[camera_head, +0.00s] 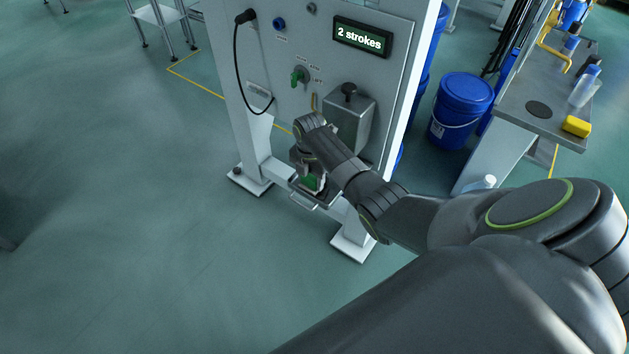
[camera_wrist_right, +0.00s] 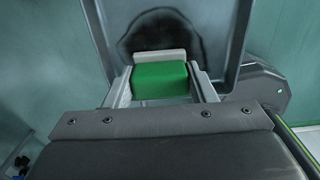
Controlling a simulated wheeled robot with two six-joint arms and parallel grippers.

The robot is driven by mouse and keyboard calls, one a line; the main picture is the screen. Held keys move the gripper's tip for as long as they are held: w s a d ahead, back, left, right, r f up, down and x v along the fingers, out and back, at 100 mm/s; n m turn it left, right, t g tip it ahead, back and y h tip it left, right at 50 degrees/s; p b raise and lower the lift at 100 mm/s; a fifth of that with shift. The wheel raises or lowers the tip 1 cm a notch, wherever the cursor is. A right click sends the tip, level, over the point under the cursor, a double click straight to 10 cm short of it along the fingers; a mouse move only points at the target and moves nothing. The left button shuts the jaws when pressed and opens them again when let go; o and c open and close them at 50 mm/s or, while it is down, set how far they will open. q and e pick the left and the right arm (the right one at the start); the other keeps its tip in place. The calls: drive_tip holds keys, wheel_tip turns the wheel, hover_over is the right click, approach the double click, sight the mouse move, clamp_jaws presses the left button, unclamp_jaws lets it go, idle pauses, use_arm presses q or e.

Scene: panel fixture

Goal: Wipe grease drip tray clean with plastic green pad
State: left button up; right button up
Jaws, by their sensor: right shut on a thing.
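The green pad (camera_wrist_right: 160,80) is between the two fingers of my right gripper (camera_wrist_right: 163,86), which is shut on it. In the head view the pad (camera_head: 311,183) shows as a small green block low on the panel fixture, below my right wrist. The grey drip tray (camera_wrist_right: 214,35) lies under the pad, with a dark grease smear (camera_wrist_right: 160,30) beyond the fingertips. In the head view the tray's front edge (camera_head: 302,199) shows, and my gripper and arm hide much of the tray. I cannot tell whether the pad touches the tray. My left gripper is not in view.
The panel (camera_head: 270,60) stands above the tray, with a display (camera_head: 362,38) reading "2 strokes", a green knob (camera_head: 298,76) and a grey box (camera_head: 350,115). Blue buckets (camera_head: 462,105) and a bench (camera_head: 545,100) are at the right.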

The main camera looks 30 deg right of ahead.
drive_tip(key=shift+w+a+f+b, duration=0.1)
drive_tip(key=shift+w+a+b, duration=0.1)
drive_tip(key=shift+w+b, duration=0.25)
drive_tip(key=shift+w+a+f+b, duration=0.1)
drive_tip(key=shift+w+a+b, duration=0.05)
drive_tip(key=shift+w+b, duration=0.25)
drive_tip(key=shift+w+a, duration=0.1)
drive_tip(key=shift+w, duration=0.1)
drive_tip(key=shift+r, duration=0.15)
drive_tip(key=shift+s+d+r+p, duration=0.25)
drive_tip(key=shift+s+p, duration=0.25)
drive_tip(key=shift+p, duration=0.4)
drive_tip(key=shift+s+d+p, duration=0.15)
drive_tip(key=shift+s+p, duration=0.35)
drive_tip(key=shift+p, duration=0.05)
drive_tip(key=shift+s+d+f, duration=0.1)
drive_tip(key=shift+s, duration=0.05)
